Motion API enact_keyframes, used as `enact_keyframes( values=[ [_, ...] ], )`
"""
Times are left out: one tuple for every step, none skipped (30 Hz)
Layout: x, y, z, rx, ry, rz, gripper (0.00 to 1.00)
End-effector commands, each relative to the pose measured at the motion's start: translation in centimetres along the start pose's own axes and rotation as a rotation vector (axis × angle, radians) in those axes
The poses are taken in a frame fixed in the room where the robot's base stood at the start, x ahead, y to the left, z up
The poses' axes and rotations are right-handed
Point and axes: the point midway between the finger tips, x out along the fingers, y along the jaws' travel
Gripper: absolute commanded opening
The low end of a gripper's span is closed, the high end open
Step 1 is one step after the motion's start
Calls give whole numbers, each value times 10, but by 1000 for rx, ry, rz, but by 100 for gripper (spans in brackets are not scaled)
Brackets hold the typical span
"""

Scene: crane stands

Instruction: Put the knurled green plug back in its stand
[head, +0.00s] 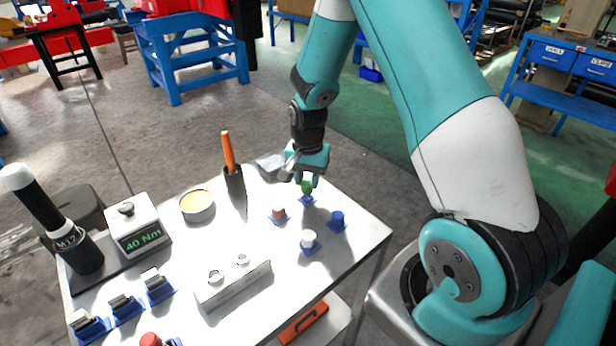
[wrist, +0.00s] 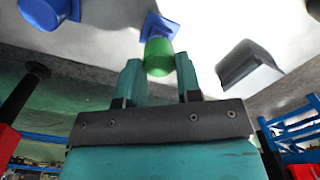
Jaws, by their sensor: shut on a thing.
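The knurled green plug (head: 307,187) is between the fingers of my gripper (head: 306,180), at the far right part of the white table. A small blue stand (head: 307,201) is directly below it. In the wrist view the green plug (wrist: 158,58) is between the two teal fingertips of my gripper (wrist: 160,76). The blue stand (wrist: 160,26) shows just beyond the plug's far end, in line with it. The plug's end meets the stand in the picture; whether it sits inside or just above is hidden.
A red plug (head: 278,213), a white plug (head: 309,239) and a blue plug (head: 337,218) stand close by on blue bases. A dark holder with an orange-handled tool (head: 229,152) is to the left.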

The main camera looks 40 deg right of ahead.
Motion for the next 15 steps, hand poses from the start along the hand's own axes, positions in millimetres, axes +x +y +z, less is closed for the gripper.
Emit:
enact_keyframes(
  values=[
    [0, 0, 0, 0, 0, 0, 0],
    [0, 0, 0, 0, 0, 0, 0],
    [0, 0, 0, 0, 0, 0, 0],
    [0, 0, 0, 0, 0, 0, 0],
    [0, 0, 0, 0, 0, 0, 0],
    [0, 0, 0, 0, 0, 0, 0],
    [1, 0, 0, 0, 0, 0, 0],
    [1, 0, 0, 0, 0, 0, 0],
    [2, 0, 0, 0, 0, 0, 0],
    [3, 0, 0, 0, 0, 0, 0],
    [4, 0, 0, 0, 0, 0, 0],
    [6, 0, 0, 0, 0, 0, 0],
    [7, 0, 0, 0, 0, 0, 0],
    [8, 0, 0, 0, 0, 0, 0],
    [10, 0, 0, 0, 0, 0, 0]
  ],
)
